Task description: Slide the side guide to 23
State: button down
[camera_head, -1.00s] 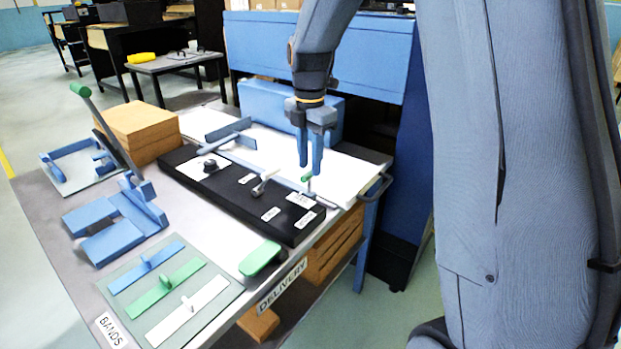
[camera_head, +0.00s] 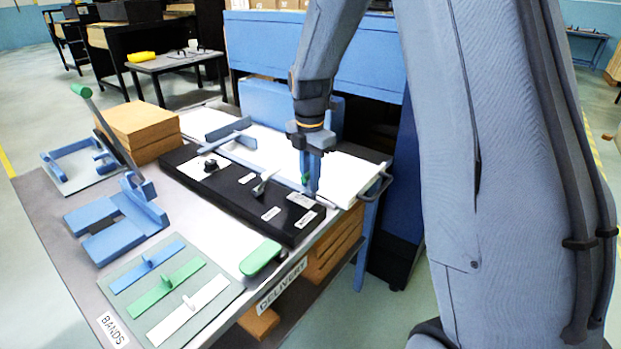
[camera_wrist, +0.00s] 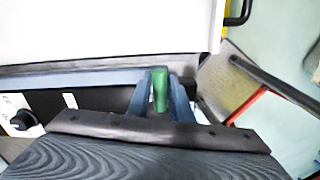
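My gripper (camera_head: 312,190) is low over the right end of the blue rail that runs along the white sheet. A small upright green tab (camera_head: 305,178) stands at its fingers. In the wrist view the green tab (camera_wrist: 160,90) lies between my two blue fingers (camera_wrist: 161,100), filling most of the gap. I cannot tell whether the fingers press on it. A blue crosspiece (camera_head: 230,136) sits on the rail further left, apart from my gripper. The black console (camera_head: 225,195) lies in front of the rail. I cannot read scale numbers or a 23.
A black knob (camera_head: 210,165) and pale lever (camera_head: 265,182) stand on the console. A black handle (camera_head: 378,187) juts from the table's right end. Brown stacked blocks (camera_head: 140,128), a blue fixture (camera_head: 118,220) and coloured bands (camera_head: 165,286) occupy the left and front.

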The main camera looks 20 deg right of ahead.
jog(key=shift+w+a+p, duration=0.45)
jog(key=shift+w, duration=0.2)
jog(key=c, duration=1.8)
grip_release()
notch_tip(320, 180, up, 8)
jog(key=shift+f+b, duration=0.1)
jog(key=shift+b, duration=0.35)
jog(key=s+f+m, duration=0.2)
jog(key=s+m, duration=0.5)
jog(key=s, duration=0.1)
jog(key=s+f+m, duration=0.2)
jog(key=s+m, duration=0.6)
jog(key=s, duration=0.1)
jog(key=s+f+m, duration=0.2)
jog(key=s+m, duration=0.6)
jog(key=s, duration=0.1)
jog(key=shift+f, duration=0.25)
